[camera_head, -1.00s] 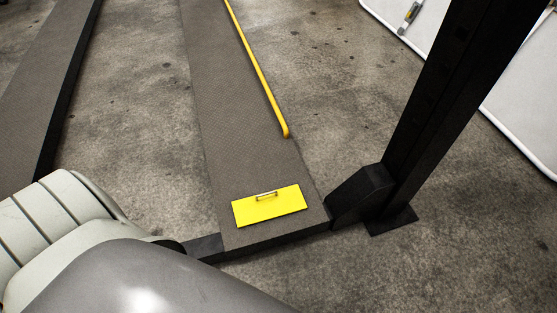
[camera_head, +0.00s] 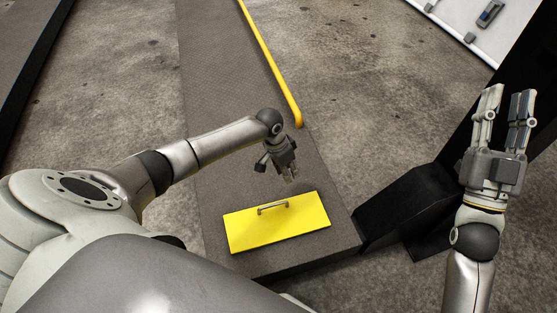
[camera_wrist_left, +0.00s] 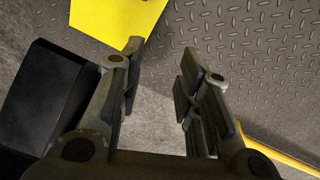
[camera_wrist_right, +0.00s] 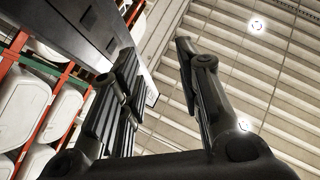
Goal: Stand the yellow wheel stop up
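The yellow wheel stop (camera_head: 255,230) lies flat on the end of the dark ramp plate (camera_head: 215,100) in the head view, with a small handle (camera_head: 272,208) on its top face. My left gripper (camera_head: 290,175) hangs just above and behind the wheel stop's far edge, apart from it. The left wrist view shows its fingers (camera_wrist_left: 157,75) open and empty, with part of the wheel stop (camera_wrist_left: 120,15) at the top. My right gripper (camera_head: 506,105) points up at the right, beside the black post. The right wrist view shows its fingers (camera_wrist_right: 155,65) apart with nothing between them.
A yellow rail (camera_head: 270,62) runs along the ramp's right edge. A black post (camera_head: 535,70) and its base block (camera_head: 405,207) stand right of the ramp end. Concrete floor (camera_head: 350,90) is clear between the ramp and the post. A white board (camera_head: 470,20) is at the upper right.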

